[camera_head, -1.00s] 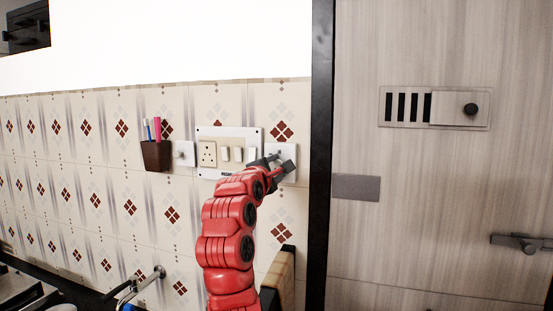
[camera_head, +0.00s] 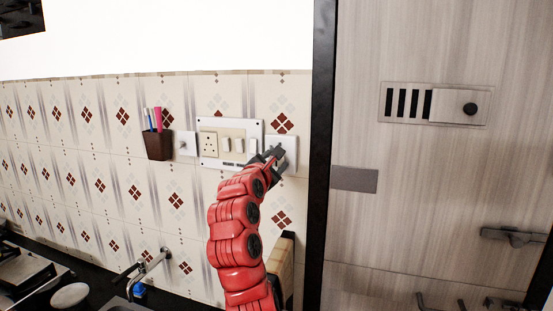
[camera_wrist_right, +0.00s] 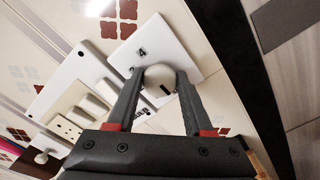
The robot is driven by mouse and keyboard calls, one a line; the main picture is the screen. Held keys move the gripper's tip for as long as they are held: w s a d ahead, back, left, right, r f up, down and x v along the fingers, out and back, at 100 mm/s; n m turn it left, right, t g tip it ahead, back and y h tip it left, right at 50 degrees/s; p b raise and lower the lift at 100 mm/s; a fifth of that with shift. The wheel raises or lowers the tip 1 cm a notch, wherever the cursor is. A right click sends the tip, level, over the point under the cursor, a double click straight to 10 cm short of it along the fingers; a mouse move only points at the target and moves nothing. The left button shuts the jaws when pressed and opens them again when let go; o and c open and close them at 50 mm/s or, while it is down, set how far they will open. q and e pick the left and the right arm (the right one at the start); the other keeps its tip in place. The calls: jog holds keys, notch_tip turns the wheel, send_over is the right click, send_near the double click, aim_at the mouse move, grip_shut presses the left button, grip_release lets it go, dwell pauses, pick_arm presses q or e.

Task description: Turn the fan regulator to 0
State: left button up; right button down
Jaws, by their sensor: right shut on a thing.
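The fan regulator is a round pale knob (camera_wrist_right: 160,78) on a square white plate (camera_wrist_right: 182,48) on the tiled wall, with a "4" readable above the knob in the right wrist view. A short dark mark shows on the knob's face. My right gripper (camera_wrist_right: 162,92) has its two fingers on either side of the knob and is shut on it. In the head view my right gripper (camera_head: 274,156) is at the regulator plate (camera_head: 290,150) and hides most of the knob. My left gripper is not in view.
A white switch panel (camera_head: 230,124) with a socket and several switches is left of the regulator. Another small plate (camera_head: 185,144) and a brown pen holder (camera_head: 157,146) are further left. A dark door frame (camera_head: 319,180) stands close on the right.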

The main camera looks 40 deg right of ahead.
jog(key=shift+f, duration=0.2)
jog(key=c, duration=0.6)
grip_release()
jog(key=shift+o, duration=1.2)
jog(key=shift+w+r, duration=0.1)
jog(key=b+v, duration=0.4)
jog(key=v, duration=1.3)
jog(key=shift+a+b, duration=0.2)
jog(key=shift+b, duration=0.2)
